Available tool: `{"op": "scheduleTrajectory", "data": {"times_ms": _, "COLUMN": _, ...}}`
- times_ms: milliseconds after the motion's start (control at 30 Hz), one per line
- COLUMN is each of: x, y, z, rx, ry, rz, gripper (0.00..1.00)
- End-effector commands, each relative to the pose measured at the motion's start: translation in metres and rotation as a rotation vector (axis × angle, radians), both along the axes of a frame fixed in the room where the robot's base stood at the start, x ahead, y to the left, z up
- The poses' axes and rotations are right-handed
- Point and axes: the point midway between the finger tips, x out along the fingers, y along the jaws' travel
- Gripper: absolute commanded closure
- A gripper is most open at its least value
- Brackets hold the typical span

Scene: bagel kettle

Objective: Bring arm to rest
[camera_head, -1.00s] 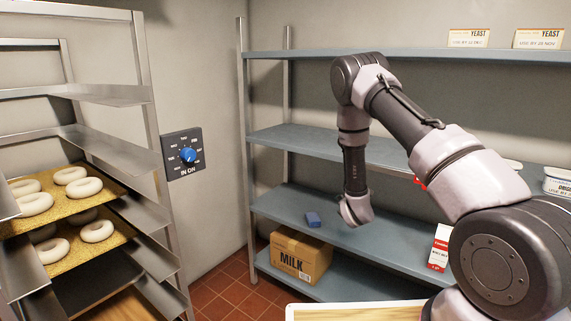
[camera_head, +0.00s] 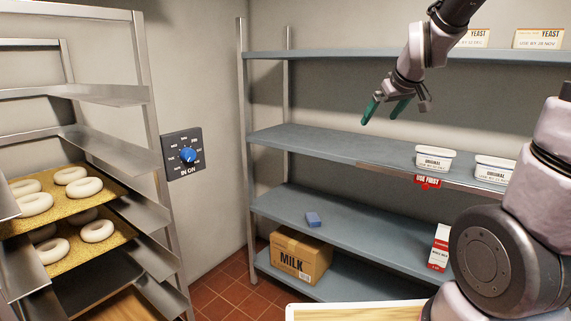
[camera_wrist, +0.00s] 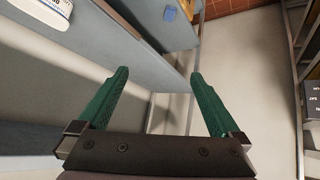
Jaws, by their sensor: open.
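My gripper (camera_head: 385,113) is raised in front of the shelving, at a height between the top shelf and the middle shelf in the head view. Its two green fingers are spread apart with nothing between them. In the wrist view the gripper (camera_wrist: 160,80) shows both green fingers wide apart, with shelf edges, wall and floor beyond. My arm comes down to it from the top edge of the head view.
The blue-grey shelving (camera_head: 330,138) holds white tubs (camera_head: 434,160), yeast boxes (camera_head: 538,39), a blue block (camera_head: 313,219) and a milk carton box (camera_head: 300,257). A rack with bagels (camera_head: 97,231) stands at left. A blue dial (camera_head: 188,155) is on the wall.

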Motion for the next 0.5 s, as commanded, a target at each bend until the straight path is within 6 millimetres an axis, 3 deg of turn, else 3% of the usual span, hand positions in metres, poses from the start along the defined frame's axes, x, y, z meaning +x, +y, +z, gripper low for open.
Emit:
{"op": "scheduleTrajectory", "data": {"times_ms": 100, "x": -0.052, "y": -0.001, "z": 0.029, "rx": 0.142, "ry": 0.040, "rz": -0.117, "gripper": 0.00}}
{"op": "scheduleTrajectory", "data": {"times_ms": 300, "x": -0.138, "y": 0.002, "z": 0.051, "rx": 0.348, "ry": 0.130, "rz": -0.315, "gripper": 0.00}}
{"op": "scheduleTrajectory", "data": {"times_ms": 500, "x": -0.191, "y": 0.006, "z": 0.054, "rx": 0.467, "ry": 0.192, "rz": -0.450, "gripper": 0.00}}
